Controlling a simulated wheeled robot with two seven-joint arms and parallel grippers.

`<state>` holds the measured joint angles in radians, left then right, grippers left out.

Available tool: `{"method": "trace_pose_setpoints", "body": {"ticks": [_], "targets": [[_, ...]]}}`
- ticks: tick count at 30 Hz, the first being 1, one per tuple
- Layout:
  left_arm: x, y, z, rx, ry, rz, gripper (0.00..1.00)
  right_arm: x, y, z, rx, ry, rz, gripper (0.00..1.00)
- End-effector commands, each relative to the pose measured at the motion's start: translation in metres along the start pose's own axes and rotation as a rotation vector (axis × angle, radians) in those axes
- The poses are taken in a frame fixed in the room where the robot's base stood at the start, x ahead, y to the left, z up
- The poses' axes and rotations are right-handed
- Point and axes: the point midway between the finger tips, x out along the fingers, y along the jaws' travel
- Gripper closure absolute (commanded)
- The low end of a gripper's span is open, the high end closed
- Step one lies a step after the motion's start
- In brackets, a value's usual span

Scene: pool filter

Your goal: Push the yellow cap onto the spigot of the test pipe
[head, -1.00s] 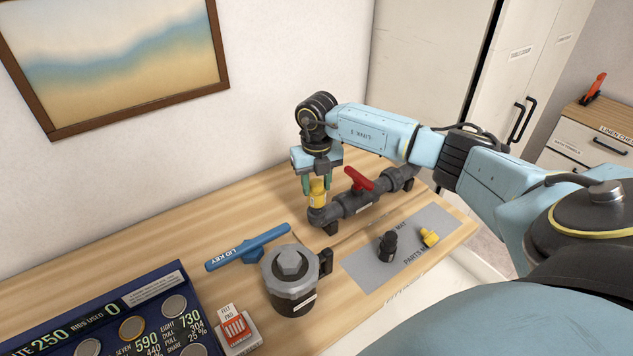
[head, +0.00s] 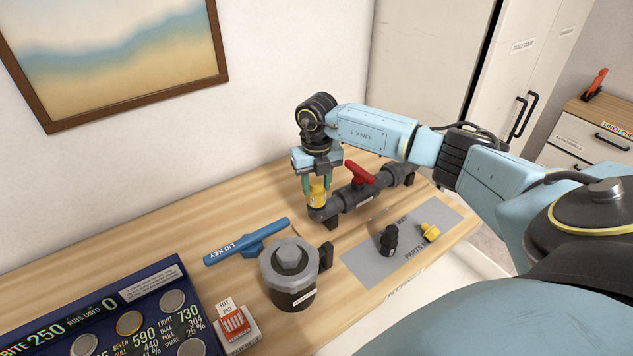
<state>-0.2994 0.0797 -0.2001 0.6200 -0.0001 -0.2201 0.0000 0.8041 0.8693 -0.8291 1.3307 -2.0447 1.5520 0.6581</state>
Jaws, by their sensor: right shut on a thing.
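The yellow cap (head: 317,195) is upright at the left end of the grey test pipe (head: 354,196), which has a red valve handle (head: 359,174). My right gripper (head: 317,188) points down from above and is shut on the cap, with a green finger on each side. The cap is over the pipe's upturned left end. The spigot itself is hidden under it, so I cannot tell how far on the cap sits. My left gripper is not in view.
A grey parts mat (head: 373,265) at the right holds a black fitting (head: 389,240) and a yellow fitting (head: 430,232). A blue lid key (head: 246,242), a dark filter pot (head: 290,275), a felt pad box (head: 235,325) and a blue coin panel (head: 120,315) lie nearer. The table's back left is clear.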

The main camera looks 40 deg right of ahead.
Motion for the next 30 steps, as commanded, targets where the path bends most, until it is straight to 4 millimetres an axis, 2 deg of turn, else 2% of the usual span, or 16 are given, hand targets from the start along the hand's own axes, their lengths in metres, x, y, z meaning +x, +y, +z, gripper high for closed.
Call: {"method": "trace_pose_setpoints", "body": {"ticks": [12, 13, 18, 30], "targets": [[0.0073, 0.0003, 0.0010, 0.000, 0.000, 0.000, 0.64, 0.0104, 0.0001, -0.0002, 0.000, 0.000, 0.000, 0.89], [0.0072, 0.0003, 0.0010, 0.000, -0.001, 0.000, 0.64, 0.0104, 0.0001, -0.0001, 0.000, 0.000, 0.000, 0.60], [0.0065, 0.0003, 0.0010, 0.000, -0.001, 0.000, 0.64, 0.0093, 0.0001, 0.0000, 0.000, 0.000, 0.000, 0.38], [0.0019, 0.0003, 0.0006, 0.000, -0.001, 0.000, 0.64, 0.0035, -0.0001, 0.0001, 0.000, -0.001, 0.000, 0.36]]}}
